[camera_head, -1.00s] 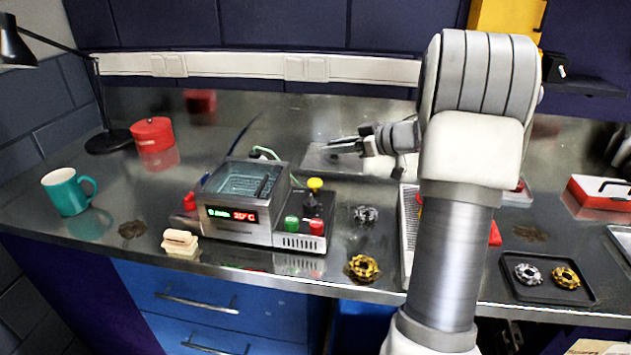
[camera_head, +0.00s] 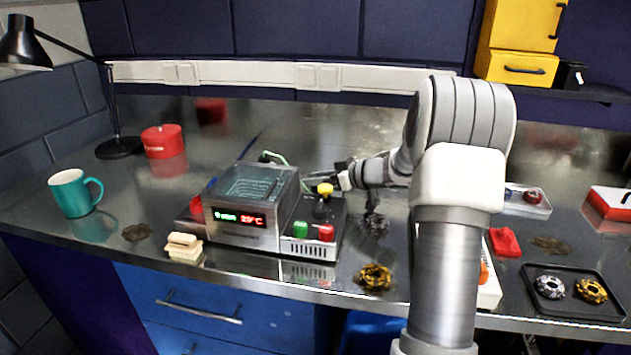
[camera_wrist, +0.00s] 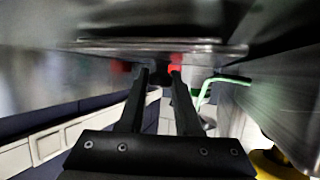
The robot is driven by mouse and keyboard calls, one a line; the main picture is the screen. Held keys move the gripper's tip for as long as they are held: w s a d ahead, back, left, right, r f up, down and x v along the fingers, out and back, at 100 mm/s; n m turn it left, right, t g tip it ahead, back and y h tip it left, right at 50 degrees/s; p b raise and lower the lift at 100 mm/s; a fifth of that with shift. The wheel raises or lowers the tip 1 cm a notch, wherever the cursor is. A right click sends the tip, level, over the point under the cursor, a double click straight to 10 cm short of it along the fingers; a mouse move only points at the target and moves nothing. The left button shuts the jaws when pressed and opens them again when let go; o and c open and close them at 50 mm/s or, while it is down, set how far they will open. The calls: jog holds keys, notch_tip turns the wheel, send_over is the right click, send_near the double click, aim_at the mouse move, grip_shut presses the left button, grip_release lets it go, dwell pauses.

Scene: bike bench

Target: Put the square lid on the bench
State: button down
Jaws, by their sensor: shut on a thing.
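The square lid (camera_wrist: 160,46) shows nearly edge-on in the wrist view as a thin, grey plate just past my fingertips. My gripper (camera_wrist: 157,74) is shut on a small dark piece by the lid, which looks like its knob. In the head view my gripper (camera_head: 328,182) points left, low over the bench (camera_head: 340,130), behind the control box and beside the water bath (camera_head: 258,190). The lid is not clearly visible there, seemingly hidden behind the bath. I cannot tell whether it touches the bench.
A green hose (camera_wrist: 212,86) runs nearby. A red pot (camera_head: 162,141) and a lamp (camera_head: 118,147) stand farther left. The bench behind the bath has free room.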

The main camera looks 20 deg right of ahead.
jog(key=shift+f, duration=0.1)
jog(key=c, duration=0.6)
grip_release()
jog(key=shift+s+d+r, duration=0.2)
jog(key=shift+s+r, duration=0.05)
jog(key=shift+r, duration=0.05)
jog(key=p+v, duration=0.2)
jog(key=v, duration=0.5)
